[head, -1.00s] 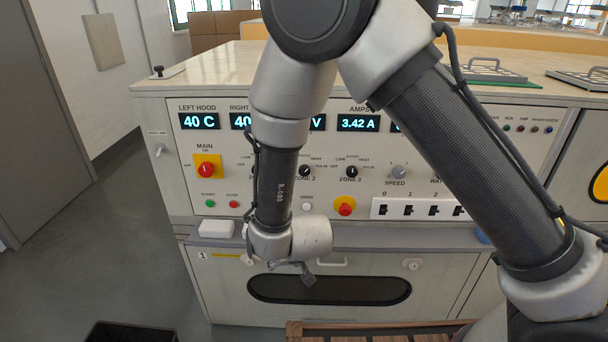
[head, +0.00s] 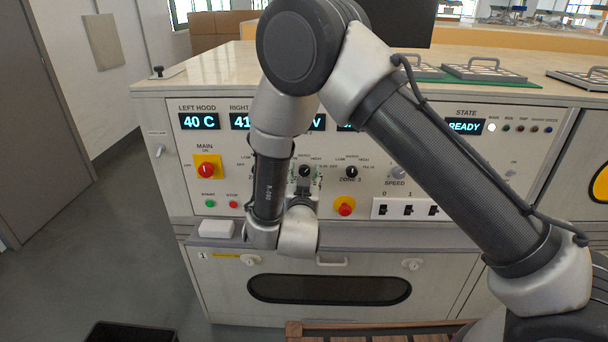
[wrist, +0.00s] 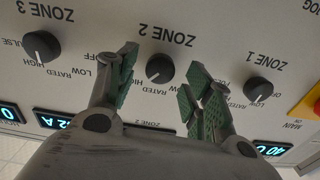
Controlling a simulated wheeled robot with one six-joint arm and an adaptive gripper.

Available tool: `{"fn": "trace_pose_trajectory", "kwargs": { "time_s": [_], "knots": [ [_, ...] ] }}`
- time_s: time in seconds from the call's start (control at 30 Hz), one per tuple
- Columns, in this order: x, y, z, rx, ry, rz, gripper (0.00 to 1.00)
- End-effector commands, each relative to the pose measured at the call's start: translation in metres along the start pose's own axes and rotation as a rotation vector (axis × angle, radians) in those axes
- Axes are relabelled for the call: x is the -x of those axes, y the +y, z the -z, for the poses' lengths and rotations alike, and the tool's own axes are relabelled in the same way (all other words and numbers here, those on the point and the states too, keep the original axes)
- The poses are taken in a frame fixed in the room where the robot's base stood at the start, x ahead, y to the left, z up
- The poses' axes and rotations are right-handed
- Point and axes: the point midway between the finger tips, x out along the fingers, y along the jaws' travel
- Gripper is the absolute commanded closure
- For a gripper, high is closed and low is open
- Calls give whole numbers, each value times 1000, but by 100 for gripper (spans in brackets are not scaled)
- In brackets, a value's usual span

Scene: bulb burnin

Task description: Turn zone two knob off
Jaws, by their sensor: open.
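The zone two knob (head: 304,171) is a small black dial on the panel's front, in the middle row. In the wrist view, upside down, the knob (wrist: 160,68) sits under the ZONE 2 label. Its white mark points down and slightly left, toward the HIGH and RATED side, away from OFF. My gripper (wrist: 161,78) is open, with one green-padded finger on each side of the knob and a gap on both sides; I cannot tell how far its tips are from the panel. In the head view my gripper (head: 303,187) is just below the knob.
The zone three knob (wrist: 41,46) and zone one knob (wrist: 258,90) flank it. A red-yellow emergency button (head: 344,206) is at lower right, and the main switch (head: 206,168) at left. A ledge with a white block (head: 216,229) runs below the panel.

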Motion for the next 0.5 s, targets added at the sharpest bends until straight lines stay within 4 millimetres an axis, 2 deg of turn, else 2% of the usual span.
{"fn": "trace_pose_trajectory", "kwargs": {
  "time_s": [0.13,0.37,0.5],
  "knots": [
    [-9,0,0,1,0,-1,49],
    [-10,0,0,1,0,0,49],
    [-10,0,0,1,0,0,73]
  ]
}}
